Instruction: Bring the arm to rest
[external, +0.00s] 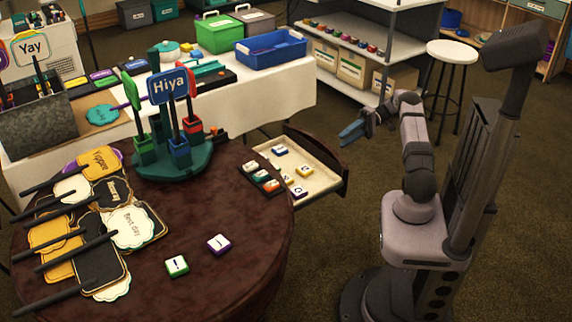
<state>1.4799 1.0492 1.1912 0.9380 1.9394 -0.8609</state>
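My arm stands on its grey pedestal at the right of the external view, folded upward with its forearm pointing left. My gripper (350,132), with blue fingers, hangs in the air to the right of the round table and its open drawer, apart from both. Nothing can be made out in the gripper. The fingers are too small and overlapped to tell whether they are open or shut.
The round dark table (225,270) bears sign paddles, a green stand (178,162) of signs and letter blocks. Its open drawer (318,180) holds more blocks. A white stool (453,52) and shelves (403,47) stand behind my arm. Carpet is clear between drawer and pedestal.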

